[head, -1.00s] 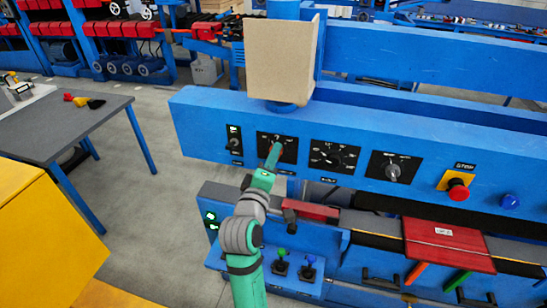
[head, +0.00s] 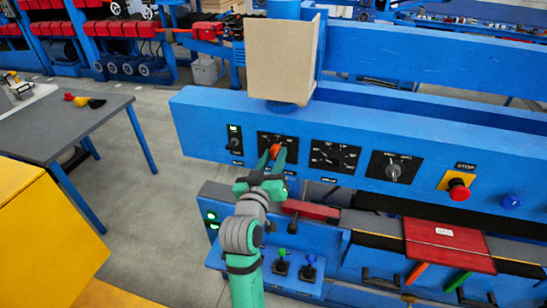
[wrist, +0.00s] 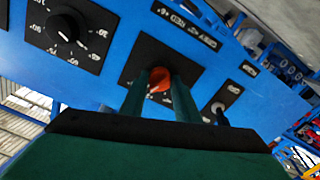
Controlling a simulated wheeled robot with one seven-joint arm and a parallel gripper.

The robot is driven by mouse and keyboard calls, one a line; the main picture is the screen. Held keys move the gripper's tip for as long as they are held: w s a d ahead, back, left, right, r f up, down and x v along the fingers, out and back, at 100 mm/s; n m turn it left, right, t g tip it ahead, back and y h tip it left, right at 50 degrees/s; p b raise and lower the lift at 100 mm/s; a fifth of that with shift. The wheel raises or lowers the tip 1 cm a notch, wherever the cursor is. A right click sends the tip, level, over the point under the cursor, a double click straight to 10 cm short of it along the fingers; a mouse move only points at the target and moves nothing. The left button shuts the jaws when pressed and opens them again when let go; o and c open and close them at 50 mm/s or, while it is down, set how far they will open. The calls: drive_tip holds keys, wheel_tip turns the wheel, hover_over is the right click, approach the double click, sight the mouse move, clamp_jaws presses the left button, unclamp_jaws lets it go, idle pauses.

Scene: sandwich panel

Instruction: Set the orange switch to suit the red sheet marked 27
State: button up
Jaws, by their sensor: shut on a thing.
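The orange switch (head: 275,149) is a knob on a black plate on the blue panel. It also shows in the wrist view (wrist: 161,80), between my two fingers. My gripper (head: 276,155) is shut on this knob, one finger on each side. The knob's exact pointing direction is hard to tell. The red sheet (head: 445,258) lies flat on the machine bed at the right. It has a small white label whose mark is too small to read.
Right of the orange switch are a dial with a scale (head: 335,156), a grey knob (head: 394,172) and a red stop button (head: 458,190). A small switch plate (head: 234,140) is at its left. A beige box (head: 280,62) stands above. Small levers (head: 282,262) are below.

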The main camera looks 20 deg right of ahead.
drive_tip(key=shift+a+m, duration=0.1)
drive_tip(key=shift+m, duration=1.8)
drive_tip(key=o, duration=1)
drive_tip(key=shift+o, duration=0.2)
drive_tip(key=v, duration=1)
drive_tip(key=shift+s+a, duration=0.2)
drive_tip(key=shift+s, duration=0.2)
